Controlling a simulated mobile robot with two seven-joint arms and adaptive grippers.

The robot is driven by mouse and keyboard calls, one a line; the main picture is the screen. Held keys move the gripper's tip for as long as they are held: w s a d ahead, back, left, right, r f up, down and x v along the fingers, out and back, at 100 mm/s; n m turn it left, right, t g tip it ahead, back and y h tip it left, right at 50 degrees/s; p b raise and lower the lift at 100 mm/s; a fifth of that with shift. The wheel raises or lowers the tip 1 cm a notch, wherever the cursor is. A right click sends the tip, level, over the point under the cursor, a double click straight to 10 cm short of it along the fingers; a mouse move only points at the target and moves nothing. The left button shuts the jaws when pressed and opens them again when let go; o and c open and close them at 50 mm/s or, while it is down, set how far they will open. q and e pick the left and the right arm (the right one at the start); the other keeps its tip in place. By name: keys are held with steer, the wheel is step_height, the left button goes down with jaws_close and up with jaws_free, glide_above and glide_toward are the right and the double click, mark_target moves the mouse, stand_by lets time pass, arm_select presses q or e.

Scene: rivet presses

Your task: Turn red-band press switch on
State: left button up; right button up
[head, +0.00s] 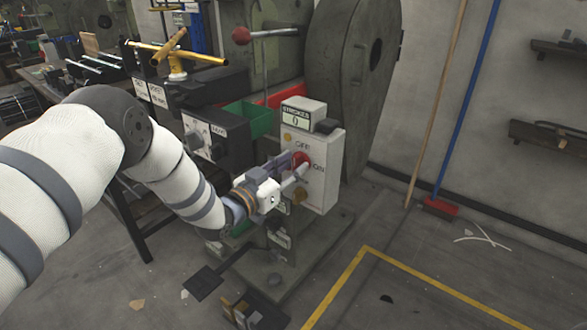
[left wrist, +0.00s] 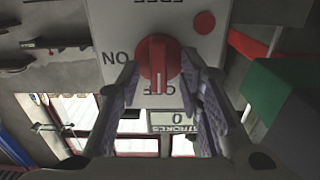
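A pale control box (head: 318,168) stands on the front of the dark green press (head: 345,75), with a red rotary switch (head: 299,160) between printed OFF and ON labels. In the left wrist view, which is upside down, the red switch (left wrist: 158,62) has its ridge in line with the OFF label, and ON is to the left. My left gripper (head: 296,172) is at the switch; in the left wrist view its fingers (left wrist: 160,75) stand apart, one on each side of the knob. Narrow gaps seem to show; contact is unclear. My right gripper is not in view.
A counter display (head: 296,115) reading 0 tops the box. A red-ball lever (head: 241,35), a green bin (head: 247,118) and a dark labelled box (head: 215,137) are close to the left. A broom (head: 440,206) leans on the wall. Floor on the right is mostly clear.

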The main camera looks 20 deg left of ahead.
arm_select(q)
steer(key=shift+w+d, duration=0.15)
steer(key=shift+w, duration=0.25)
steer(key=shift+c, duration=0.3)
jaws_close()
